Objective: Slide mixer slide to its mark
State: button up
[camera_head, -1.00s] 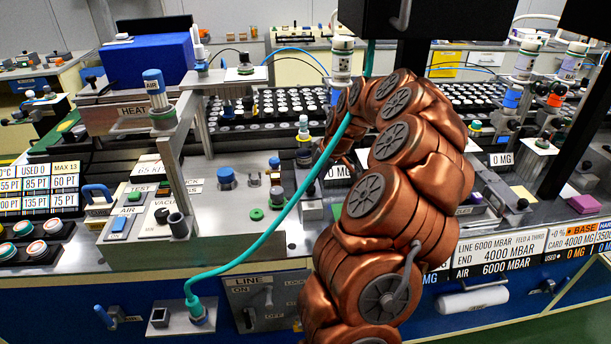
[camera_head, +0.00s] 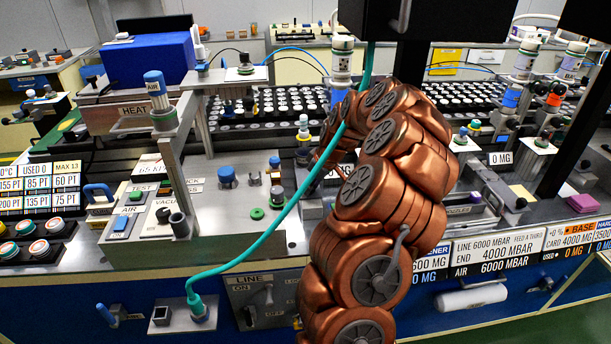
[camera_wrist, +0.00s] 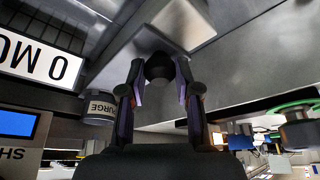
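In the wrist view my gripper (camera_wrist: 159,68) has its two fingers spread, one on each side of a dark round knob (camera_wrist: 159,67). Narrow gaps seem to show between the knob and the fingertips. Whether this knob belongs to the mixer slide I cannot tell, and no mark for it can be made out. A pale square plate (camera_wrist: 183,24) lies just beyond the knob on a grey metal surface. In the head view my copper-coloured arm hides the gripper and the spot where it works.
In the head view a teal hose (camera_head: 262,240) hangs close by my arm. A control panel (camera_head: 232,205) with knobs lies left.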

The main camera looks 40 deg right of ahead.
grip_shut()
jog(key=shift+s+a+b, duration=1.5)
jog(key=shift+s+b, duration=0.45)
jog(key=shift+s, duration=0.05)
jog(key=shift+s+a+b, duration=1.5)
jog(key=shift+s+b, duration=0.4)
jog(key=shift+s, duration=0.05)
jog(key=shift+s+a+b, duration=1.5)
jog(key=shift+s+b, duration=0.45)
jog(key=shift+s, duration=0.05)
jog(key=o, duration=0.7)
grip_release()
jog(key=v, duration=1.2)
